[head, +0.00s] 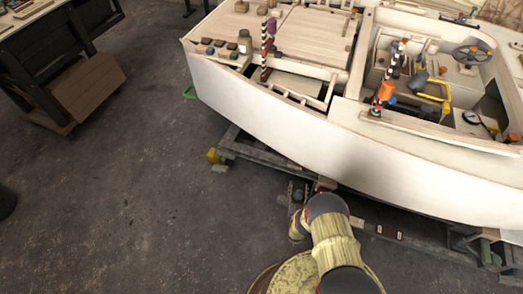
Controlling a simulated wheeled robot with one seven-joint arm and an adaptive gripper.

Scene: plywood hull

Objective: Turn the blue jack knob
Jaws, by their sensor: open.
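I cannot make out a blue jack knob in the head view. A small yellow fitting (213,156) sits at the left end of the grey cradle (258,151) under the hull. My gripper (297,191) seems to be the small dark shape low beside the cradle, just beyond my arm's bent joint. It is open, with nothing seen between its fingers. My arm hides part of the floor and cradle there. Any contact between my gripper and the cradle is too small to tell.
The pale plywood hull (300,125) overhangs the cradle, with tools and blocks on its deck. A green handle (189,92) sticks out at its left end. A dark workbench (45,50) with a wooden box (88,88) stands upper left.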

